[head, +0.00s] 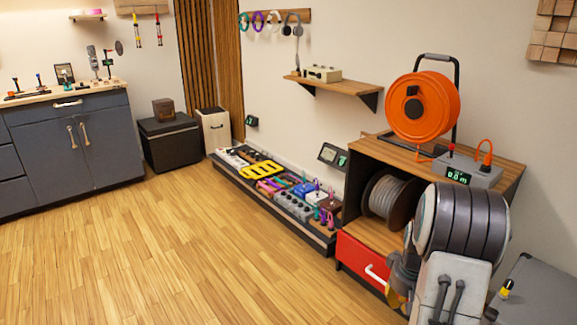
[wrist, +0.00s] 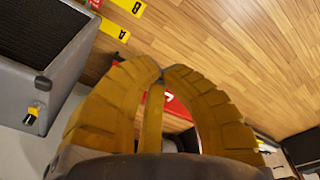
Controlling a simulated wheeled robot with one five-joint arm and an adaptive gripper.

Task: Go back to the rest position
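My gripper (wrist: 159,70) fills the middle of the wrist view, with its two ribbed, yellow-brown fingers curving together until the tips meet. It is shut, and I see nothing held between the tips. In the head view my gripper (head: 397,296) shows only in part at the lower right, mostly hidden by my own arm. It is in front of the red drawer (head: 359,264) of the wooden cabinet; contact cannot be told. The red drawer, with its pale handle, also shows behind the fingers in the wrist view (wrist: 178,110).
An orange cable reel (head: 432,105) and a grey meter box (head: 468,172) stand on the cabinet top. A pedal board (head: 262,207) lies along the wall. A grey amp-like box (head: 540,290) is at lower right. Yellow A and B labels (wrist: 113,28) lie on the floor. Open wooden floor spreads left.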

